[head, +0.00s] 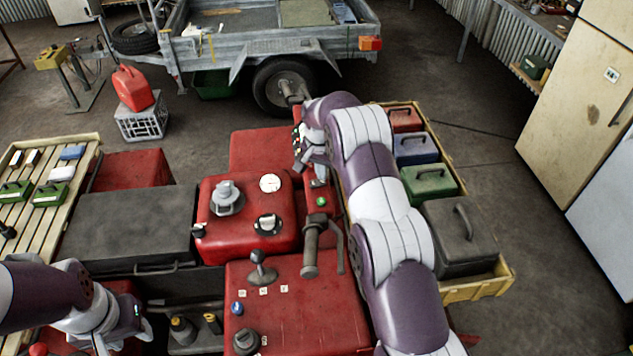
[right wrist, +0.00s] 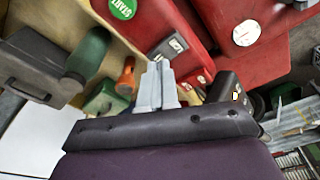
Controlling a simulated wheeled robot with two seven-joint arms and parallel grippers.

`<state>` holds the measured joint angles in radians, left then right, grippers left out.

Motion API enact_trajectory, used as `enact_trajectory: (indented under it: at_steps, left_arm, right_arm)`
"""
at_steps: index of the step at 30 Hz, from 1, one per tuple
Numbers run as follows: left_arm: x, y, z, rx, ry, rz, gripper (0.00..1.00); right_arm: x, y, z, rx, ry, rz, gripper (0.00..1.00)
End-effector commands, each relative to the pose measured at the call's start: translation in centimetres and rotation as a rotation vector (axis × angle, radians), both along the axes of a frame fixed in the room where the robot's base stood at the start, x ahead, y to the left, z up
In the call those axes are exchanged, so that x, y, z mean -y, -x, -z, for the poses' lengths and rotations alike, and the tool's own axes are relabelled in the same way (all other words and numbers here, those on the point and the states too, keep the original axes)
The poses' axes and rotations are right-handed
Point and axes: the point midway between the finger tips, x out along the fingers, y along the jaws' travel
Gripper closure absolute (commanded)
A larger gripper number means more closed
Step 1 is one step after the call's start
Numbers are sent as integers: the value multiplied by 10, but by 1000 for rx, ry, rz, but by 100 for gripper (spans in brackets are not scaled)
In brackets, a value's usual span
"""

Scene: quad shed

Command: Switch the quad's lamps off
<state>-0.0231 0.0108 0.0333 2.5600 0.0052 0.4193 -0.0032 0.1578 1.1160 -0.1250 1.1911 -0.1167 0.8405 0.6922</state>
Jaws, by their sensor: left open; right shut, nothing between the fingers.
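The quad (head: 300,290) is red, with a round green button (head: 321,201) beside its handlebar grip (head: 310,250). In the right wrist view this button (right wrist: 122,8) reads START. Black parts with white marks (right wrist: 167,48) sit on the red panel near it; I cannot tell which one works the lamps, or whether the lamps are lit. My right gripper (head: 318,178) reaches down just beyond the green button in the head view. Its fingers (right wrist: 156,85) are shut and empty; contact with the panel cannot be told. My left gripper (head: 128,330) is open at the lower left, over the quad's other side.
A wooden tray of toolboxes (head: 512,278) lies right of my right arm. A trailer (head: 270,40) stands behind. Open floor lies at the right.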

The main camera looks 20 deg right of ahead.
Motion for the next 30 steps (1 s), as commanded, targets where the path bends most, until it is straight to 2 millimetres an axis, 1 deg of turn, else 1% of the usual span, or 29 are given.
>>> enact_trajectory:
  at_steps: [25,30]
  left_arm:
    - [0,0,10,0,0,0,57]
    - [0,0,7,0,0,0,57]
  right_arm:
    - [0,0,14,-1,-1,0,100]
    - [0,0,9,-1,-1,0,100]
